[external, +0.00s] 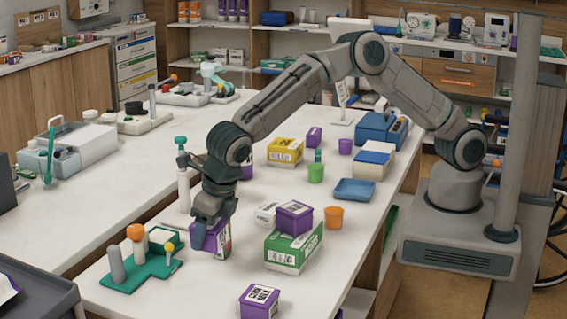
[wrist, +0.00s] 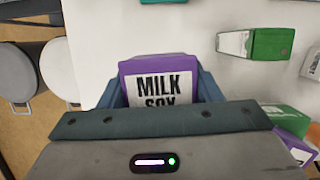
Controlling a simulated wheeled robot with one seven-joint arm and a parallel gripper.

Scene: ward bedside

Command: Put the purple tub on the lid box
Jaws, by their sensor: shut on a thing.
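My gripper (external: 209,212) is shut on a boxy purple tub (external: 205,240) with a white label, over the front part of the white table. In the wrist view the tub (wrist: 160,68) sits between the two fingers, and its label reads "MILK SOY". I cannot tell whether its base touches the table. No label marks the lid box clearly. A green-and-white box (external: 284,256) stands just right of my gripper with another purple box (external: 294,217) on top. A white box with a blue lid (external: 374,158) stands farther back.
A green stand with pegs (external: 128,277) is left of my gripper, with a white bottle (external: 184,190) behind. An orange cup (external: 334,217), blue tray (external: 354,190) and green cup (external: 316,173) stand to the right. A purple box (external: 259,302) is near the front edge.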

